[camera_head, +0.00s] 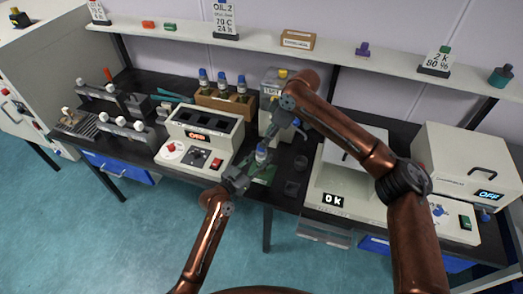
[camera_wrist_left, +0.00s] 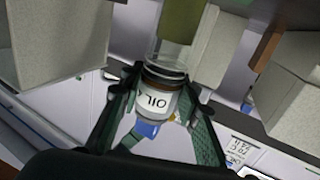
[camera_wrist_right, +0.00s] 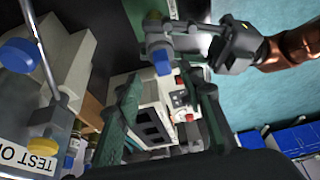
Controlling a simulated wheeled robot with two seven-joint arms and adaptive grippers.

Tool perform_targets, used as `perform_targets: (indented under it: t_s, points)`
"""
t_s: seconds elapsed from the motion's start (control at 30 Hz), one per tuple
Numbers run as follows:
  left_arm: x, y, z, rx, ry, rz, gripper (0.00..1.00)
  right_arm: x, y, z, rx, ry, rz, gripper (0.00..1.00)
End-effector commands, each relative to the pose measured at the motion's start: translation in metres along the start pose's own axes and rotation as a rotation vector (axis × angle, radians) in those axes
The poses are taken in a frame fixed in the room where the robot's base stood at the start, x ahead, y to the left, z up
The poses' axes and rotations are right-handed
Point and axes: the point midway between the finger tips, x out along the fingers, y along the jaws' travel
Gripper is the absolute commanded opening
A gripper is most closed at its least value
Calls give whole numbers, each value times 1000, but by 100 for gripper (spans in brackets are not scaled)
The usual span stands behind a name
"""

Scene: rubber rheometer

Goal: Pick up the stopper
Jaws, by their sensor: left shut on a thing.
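My left gripper (camera_head: 243,180) is shut on a clear bottle (camera_head: 261,156) labelled OIL, upright near the table's front edge. In the left wrist view the fingers (camera_wrist_left: 155,90) clasp the labelled bottle (camera_wrist_left: 158,103). Its blue stopper (camera_wrist_left: 148,129) sits in the mouth, and it also shows in the right wrist view (camera_wrist_right: 162,62). My right gripper (camera_head: 272,138) is above and beside the bottle. In the right wrist view its green fingers (camera_wrist_right: 163,88) are apart and empty, with the stopper beyond their tips. The right hand is partly hidden in the head view.
A wooden rack (camera_head: 238,114) holds several blue-capped bottles at the back. White machines (camera_head: 462,160) stand at the right, and a shelf (camera_head: 270,40) runs above.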

Motion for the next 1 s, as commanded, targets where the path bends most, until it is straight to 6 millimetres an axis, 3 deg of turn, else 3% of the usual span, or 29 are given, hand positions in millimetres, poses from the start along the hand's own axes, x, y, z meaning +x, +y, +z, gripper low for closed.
perform_targets:
  t_s: [0.23, 0.5, 1.0]
  points:
    - [0, 0, 1, 0, -1, 0, 1, 37, -4, 1, 1, -2, -3, 36]
    - [0, 0, 1, 0, -1, 0, 1, 44, -4, 0, 0, 0, -1, 36]
    - [0, 0, 1, 0, -1, 0, 1, 43, -4, 0, 0, 0, -1, 2]
